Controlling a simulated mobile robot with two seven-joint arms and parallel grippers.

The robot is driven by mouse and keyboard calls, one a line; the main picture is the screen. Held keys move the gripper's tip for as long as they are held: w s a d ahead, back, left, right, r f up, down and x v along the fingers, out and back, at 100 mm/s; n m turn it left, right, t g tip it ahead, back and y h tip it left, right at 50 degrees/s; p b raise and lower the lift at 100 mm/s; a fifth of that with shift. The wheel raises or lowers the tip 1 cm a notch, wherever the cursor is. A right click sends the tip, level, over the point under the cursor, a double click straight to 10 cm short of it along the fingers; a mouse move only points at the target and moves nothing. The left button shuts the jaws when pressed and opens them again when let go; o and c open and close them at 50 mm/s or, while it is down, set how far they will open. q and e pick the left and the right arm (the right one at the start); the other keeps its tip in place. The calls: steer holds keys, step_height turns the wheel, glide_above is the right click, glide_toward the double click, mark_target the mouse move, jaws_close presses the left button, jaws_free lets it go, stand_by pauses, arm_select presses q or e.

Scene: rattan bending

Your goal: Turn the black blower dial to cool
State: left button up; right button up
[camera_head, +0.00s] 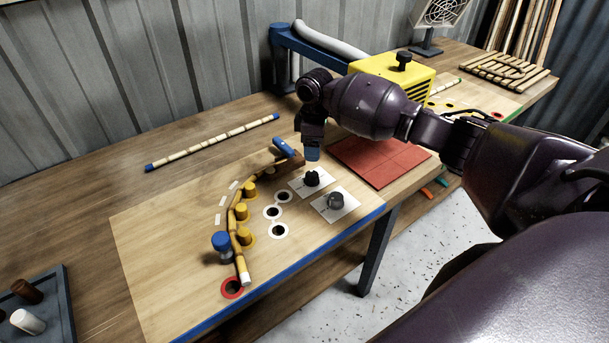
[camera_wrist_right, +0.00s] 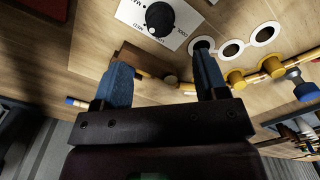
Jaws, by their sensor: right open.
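The black blower dial (camera_head: 312,178) sits on a white label card on the wooden board. My right gripper (camera_head: 313,153) hangs just above and behind the dial in the head view, with a blue fingertip showing. In the wrist view my right gripper (camera_wrist_right: 162,66) has its two blue fingers apart, with nothing between them. The dial is past the fingertips, not gripped. My left gripper is not in view.
A grey dial (camera_head: 336,200) on a second card is close by. A bent rattan cane (camera_head: 232,216) curves along yellow pegs (camera_head: 241,211). The yellow blower box (camera_head: 392,78) stands behind my arm. A red mat (camera_head: 378,160) lies right of the dials.

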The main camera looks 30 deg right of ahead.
mark_target(312, 174)
steer(key=shift+d+f, duration=0.1)
steer(key=shift+f, duration=0.35)
step_height(312, 174, down, 10)
steer(key=shift+r+b, duration=0.1)
steer(key=shift+b, duration=0.3)
steer(key=shift+c, duration=0.2)
steer(key=c, duration=0.9)
